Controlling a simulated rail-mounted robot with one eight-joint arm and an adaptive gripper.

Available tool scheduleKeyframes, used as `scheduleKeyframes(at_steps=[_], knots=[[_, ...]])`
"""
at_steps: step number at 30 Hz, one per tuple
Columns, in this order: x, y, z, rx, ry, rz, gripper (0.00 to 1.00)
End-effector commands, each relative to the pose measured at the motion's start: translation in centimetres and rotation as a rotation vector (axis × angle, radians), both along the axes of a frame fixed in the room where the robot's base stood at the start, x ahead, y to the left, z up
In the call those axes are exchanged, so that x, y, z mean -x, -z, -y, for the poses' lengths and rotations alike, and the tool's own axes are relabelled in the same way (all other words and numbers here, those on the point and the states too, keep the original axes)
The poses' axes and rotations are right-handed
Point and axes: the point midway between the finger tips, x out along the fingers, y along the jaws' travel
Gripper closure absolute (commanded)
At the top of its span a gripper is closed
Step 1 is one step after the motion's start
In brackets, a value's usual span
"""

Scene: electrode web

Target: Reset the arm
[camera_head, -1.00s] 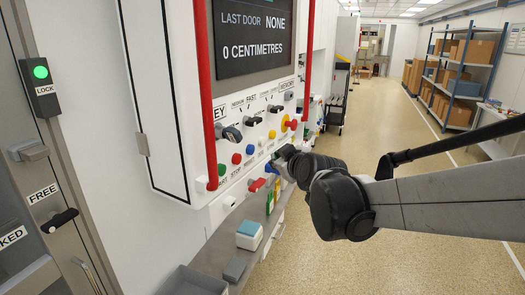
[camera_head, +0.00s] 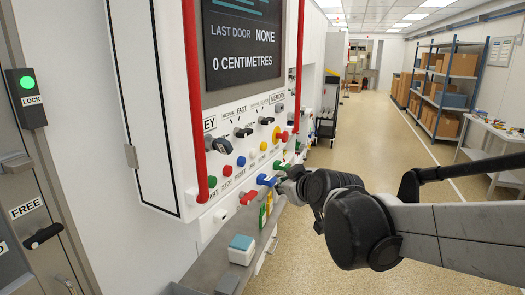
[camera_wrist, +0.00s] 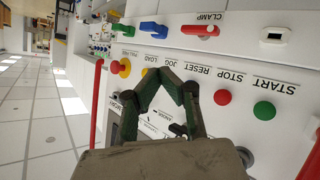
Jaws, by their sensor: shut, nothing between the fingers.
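My gripper (camera_head: 285,183) is at the end of my arm, in front of the control panel (camera_head: 205,215) and close to its lower row of switches. In the wrist view my gripper (camera_wrist: 168,74) has its two dark green fingers drawn together with nothing between them. It appears over the labelled button row, near the JOG and RESET labels; whether it touches the panel I cannot tell. The green START button (camera_wrist: 264,110) and red STOP button (camera_wrist: 222,97) are beside it. The red CLAMP switch (camera_wrist: 207,31) and a blue switch (camera_wrist: 154,30) are above the labels.
A grey ledge (camera_head: 213,265) below the panel carries a white box with a teal top (camera_head: 241,250). Red vertical rails (camera_head: 193,100) flank the screen (camera_head: 242,42). A door stands at the left. Open floor (camera_head: 350,140) and blue shelves (camera_head: 450,85) lie to the right.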

Motion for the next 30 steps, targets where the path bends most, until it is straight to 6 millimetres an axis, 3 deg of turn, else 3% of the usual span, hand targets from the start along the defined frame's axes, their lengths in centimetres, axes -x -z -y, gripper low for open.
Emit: scheduleKeyframes(at_steps=[9,21,25,30], knots=[[10.1,5.2,6.4,-0.084,0.159,-0.236,1.0],[23.0,13.4,12.9,-0.183,0.437,-0.497,1.0],[25.7,15.3,14.1,-0.203,0.508,-0.548,1.0],[27.3,16.3,14.9,-0.215,0.553,-0.578,1.0]])
